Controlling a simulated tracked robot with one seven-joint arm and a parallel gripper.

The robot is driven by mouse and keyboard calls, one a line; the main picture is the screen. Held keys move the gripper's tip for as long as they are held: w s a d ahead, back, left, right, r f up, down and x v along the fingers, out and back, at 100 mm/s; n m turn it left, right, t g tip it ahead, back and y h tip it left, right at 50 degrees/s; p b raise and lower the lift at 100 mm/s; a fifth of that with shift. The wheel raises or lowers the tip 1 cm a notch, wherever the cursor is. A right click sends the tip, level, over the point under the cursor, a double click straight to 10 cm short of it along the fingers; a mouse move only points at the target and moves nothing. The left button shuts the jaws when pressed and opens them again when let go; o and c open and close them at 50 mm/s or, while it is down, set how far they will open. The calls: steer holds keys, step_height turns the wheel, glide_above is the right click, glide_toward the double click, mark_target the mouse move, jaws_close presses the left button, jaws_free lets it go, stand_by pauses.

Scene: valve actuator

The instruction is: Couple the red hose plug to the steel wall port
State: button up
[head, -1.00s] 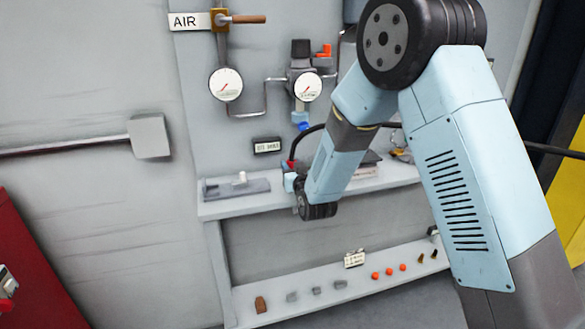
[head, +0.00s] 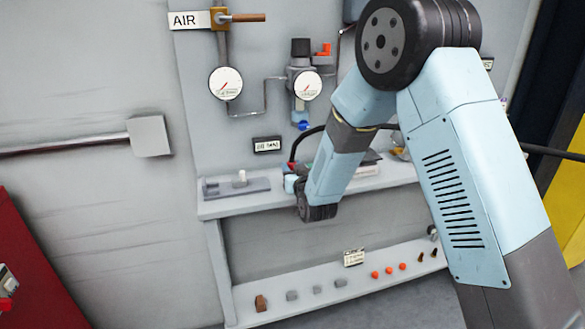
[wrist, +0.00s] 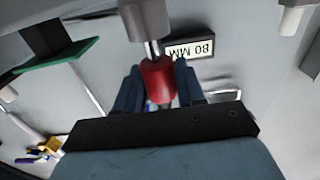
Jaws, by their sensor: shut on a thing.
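In the wrist view the red hose plug (wrist: 158,84) sits between the two dark blue fingers of my gripper (wrist: 157,70), which is shut on it. A short bright steel stem (wrist: 152,48) stands in line with the plug and meets its end, with a thicker grey cylinder (wrist: 147,18) beyond. I cannot tell how deeply stem and plug are engaged. In the head view my gripper (head: 290,184) is at the wall shelf, largely hidden by my wrist. A black hose (head: 297,146) arches up from it and passes behind my arm to the right.
A label plate (head: 267,145) is on the wall above the shelf (head: 230,207). A grey fixture (head: 236,186) lies on the shelf just left of my gripper. Gauges and pipes (head: 226,84) are above. Small parts (head: 262,303) line a lower shelf. The wall at left is mostly bare.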

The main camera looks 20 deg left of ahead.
steer(key=shift+f, duration=1.1)
steer(key=o, duration=1.2)
steer(key=v, duration=1.3)
steer(key=shift+s+d+f, duration=0.15)
steer(key=shift+s+d, duration=0.05)
steer(key=shift+s, duration=0.15)
